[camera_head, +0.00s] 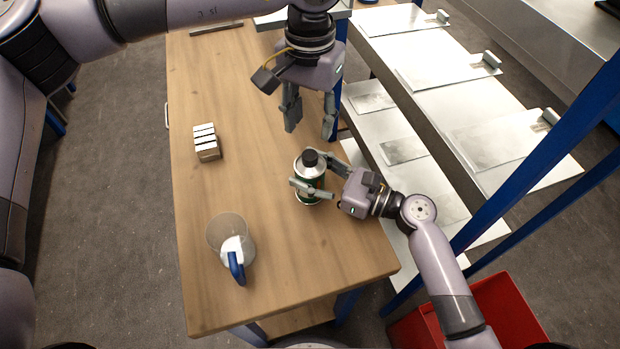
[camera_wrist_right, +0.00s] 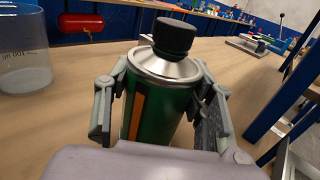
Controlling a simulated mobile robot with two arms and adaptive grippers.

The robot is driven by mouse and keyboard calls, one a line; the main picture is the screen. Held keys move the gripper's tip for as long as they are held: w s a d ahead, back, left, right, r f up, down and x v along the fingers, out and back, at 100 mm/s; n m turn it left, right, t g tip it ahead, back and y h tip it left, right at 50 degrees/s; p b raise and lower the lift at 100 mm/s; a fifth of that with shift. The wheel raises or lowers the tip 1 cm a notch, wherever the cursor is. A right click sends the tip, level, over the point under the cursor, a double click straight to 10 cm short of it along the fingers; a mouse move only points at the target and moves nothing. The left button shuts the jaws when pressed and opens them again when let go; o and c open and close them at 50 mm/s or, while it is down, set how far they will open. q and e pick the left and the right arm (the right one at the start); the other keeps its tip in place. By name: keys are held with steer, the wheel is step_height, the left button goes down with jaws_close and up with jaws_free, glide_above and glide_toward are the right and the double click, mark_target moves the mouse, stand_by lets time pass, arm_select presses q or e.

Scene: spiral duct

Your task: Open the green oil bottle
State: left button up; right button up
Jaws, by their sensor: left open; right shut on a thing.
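The green oil bottle (camera_head: 309,176) stands upright on the wooden table in the head view, with a silver shoulder and a black cap (camera_head: 310,158) on top. In the right wrist view the bottle (camera_wrist_right: 155,112) fills the middle, and its cap (camera_wrist_right: 174,38) is seated on the neck. My right gripper (camera_head: 322,176) is shut around the bottle's body, one finger on each side. My left gripper (camera_head: 309,118) is open and empty, pointing down above the table, beyond the bottle and apart from the cap.
A small row of white-topped boxes (camera_head: 206,142) sits at the left. A metal shelf rack with blue posts (camera_head: 545,150) and a red bin (camera_head: 490,312) are at the right.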

mark_target(310, 154)
jaws_close()
arm_select(q)
steer(key=n, duration=0.2)
steer(key=shift+s+d+n, duration=0.1)
steer(key=shift+n, duration=0.3)
steer(key=shift+f+n, duration=0.2)
steer(key=shift+n, duration=0.6)
step_height(310, 154, down, 8)
steer(key=shift+r, duration=0.15)
steer(key=shift+c, duration=0.6)
jaws_close()
steer(key=shift+n, duration=0.3)
arm_select(e)
steer(key=shift+f, duration=0.1)
